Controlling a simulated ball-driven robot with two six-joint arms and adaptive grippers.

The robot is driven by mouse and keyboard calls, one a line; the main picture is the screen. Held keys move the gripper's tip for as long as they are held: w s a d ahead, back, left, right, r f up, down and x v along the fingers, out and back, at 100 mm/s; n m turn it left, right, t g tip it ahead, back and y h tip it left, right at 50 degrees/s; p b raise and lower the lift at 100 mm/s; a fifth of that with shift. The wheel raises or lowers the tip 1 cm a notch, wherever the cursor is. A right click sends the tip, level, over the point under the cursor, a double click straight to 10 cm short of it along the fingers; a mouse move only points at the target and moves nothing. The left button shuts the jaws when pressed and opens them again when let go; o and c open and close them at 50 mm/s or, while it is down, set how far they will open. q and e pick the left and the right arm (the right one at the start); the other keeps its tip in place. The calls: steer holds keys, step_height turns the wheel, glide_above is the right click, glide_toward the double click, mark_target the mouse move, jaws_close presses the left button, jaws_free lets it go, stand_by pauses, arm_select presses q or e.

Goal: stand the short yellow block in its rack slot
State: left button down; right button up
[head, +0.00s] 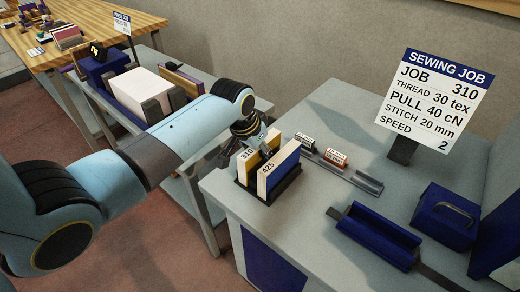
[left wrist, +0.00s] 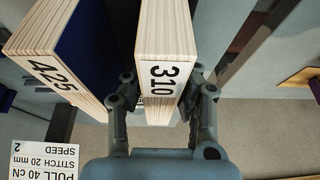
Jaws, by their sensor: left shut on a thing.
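The short yellow block (head: 240,168), marked 310 on its pale end, stands upright in the black rack (head: 262,198). In the left wrist view the end of the same block (left wrist: 167,40) fills the space between my fingers. My left gripper (head: 248,133) is shut on it from above and behind; it also shows in the left wrist view (left wrist: 158,100). The blue block (head: 280,170), marked 425, stands beside it in the rack, a narrow gap apart; it also shows in the left wrist view (left wrist: 92,35). The yellow block's lower end is hidden in the rack. My right gripper is out of view.
Two small labelled boxes (head: 335,157) and a grey rail (head: 355,178) lie right of the rack. A blue trough (head: 380,235), blue case (head: 447,215) and job card (head: 436,98) stand farther right. A side table with a white block (head: 142,92) is behind my left arm.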

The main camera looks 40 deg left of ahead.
arm_select(q)
steer(key=shift+f, duration=0.1)
steer(key=c, duration=1.4)
jaws_free()
steer(key=o, duration=0.4)
steer(key=shift+c, duration=0.2)
steer(key=shift+s+r, duration=0.1)
steer(key=shift+r, duration=0.35)
steer(key=v, duration=1.1)
steer(key=shift+s+r, duration=0.1)
steer(key=shift+r, duration=0.1)
